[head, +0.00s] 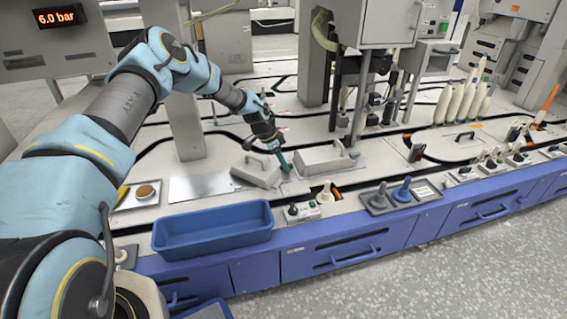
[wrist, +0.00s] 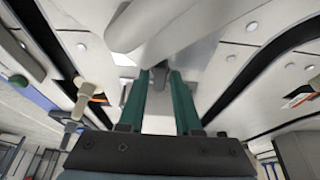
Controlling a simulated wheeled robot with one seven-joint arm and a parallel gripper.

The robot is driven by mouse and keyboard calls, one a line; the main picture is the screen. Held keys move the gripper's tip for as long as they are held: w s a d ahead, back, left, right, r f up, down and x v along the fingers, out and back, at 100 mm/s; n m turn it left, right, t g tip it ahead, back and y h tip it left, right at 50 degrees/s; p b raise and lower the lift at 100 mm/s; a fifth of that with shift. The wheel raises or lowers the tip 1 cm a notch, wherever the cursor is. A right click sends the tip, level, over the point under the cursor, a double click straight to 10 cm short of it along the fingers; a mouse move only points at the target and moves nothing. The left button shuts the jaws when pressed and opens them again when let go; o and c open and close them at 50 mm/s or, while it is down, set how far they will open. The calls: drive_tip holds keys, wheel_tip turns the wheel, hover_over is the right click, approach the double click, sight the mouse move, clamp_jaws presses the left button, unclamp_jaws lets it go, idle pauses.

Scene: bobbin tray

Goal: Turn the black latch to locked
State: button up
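My gripper (head: 286,162) reaches down with its green fingers between two grey handled blocks on the white deck. In the wrist view the two green fingers of my gripper (wrist: 160,80) stand apart. A small dark grey piece (wrist: 159,75) lies between their tips; it may be the black latch, but its shape is mostly hidden. I cannot tell whether the fingers touch it. No latch can be made out clearly in the head view, where the fingers cover that spot.
One grey handled block (head: 256,172) is just left of my gripper, another (head: 322,159) just right. A blue bin (head: 212,240) stands at the front left. A small knob panel (head: 302,213) and white bobbins (head: 463,103) are to the right. Grey posts rise behind.

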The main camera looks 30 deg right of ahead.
drive_tip(key=shift+r, duration=0.1)
drive_tip(key=shift+p+v, duration=1.2)
drive_tip(key=shift+v, duration=4.1)
drive_tip(key=shift+a, duration=0.1)
